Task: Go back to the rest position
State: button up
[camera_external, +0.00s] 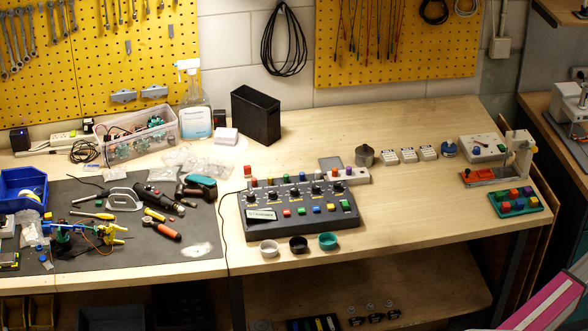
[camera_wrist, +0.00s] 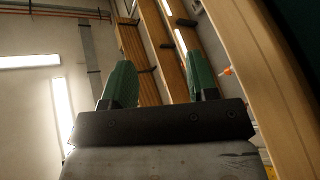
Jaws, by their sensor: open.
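My gripper (camera_wrist: 163,80) shows in the wrist view with its two green fingers wide apart. Nothing is between them. It is clear of the bench and points at a wall with bright lamps and wooden slats. I cannot make out my gripper in the external view. The wooden bench (camera_external: 420,220) holds a dark control box (camera_external: 298,221) with coloured buttons near its middle.
A dark mat (camera_external: 90,275) with hand tools covers the left side. A black bin (camera_external: 256,115) and a spray bottle (camera_external: 194,98) stand at the back. Three small bowls sit before the control box.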

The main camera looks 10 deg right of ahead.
jog(key=s+a+f+g+y, duration=0.1)
jog(key=a+f+y, duration=0.25)
jog(key=f, duration=0.75)
jog(key=a+f+g+y, duration=0.15)
jog(key=a+f, duration=0.35)
jog(key=f, duration=0.5)
jog(key=w+a+f+y, duration=0.1)
jog(key=a+f+y, duration=0.3)
jog(key=a+f, duration=0.75)
jog(key=w+a+f+n+g+y, duration=0.1)
jog(key=w+a+n+y, duration=0.2)
jog(key=a, duration=1.3)
jog(key=w+a+f+n+g+y, duration=0.1)
jog(key=w+a+f+n+y, duration=0.3)
jog(key=a, duration=1.1)
jog(key=s+a+m+g+y, duration=0.1)
jog(key=a+g, duration=0.1)
jog(key=a, duration=1.9)
jog(key=s+a+r+m+g+y, duration=0.1)
jog(key=s+a+g, duration=0.1)
jog(key=a, duration=2)
jog(key=shift+r+m+g, duration=0.3)
jog(key=shift+g, duration=0.25)
jog(key=shift+s, duration=0.1)
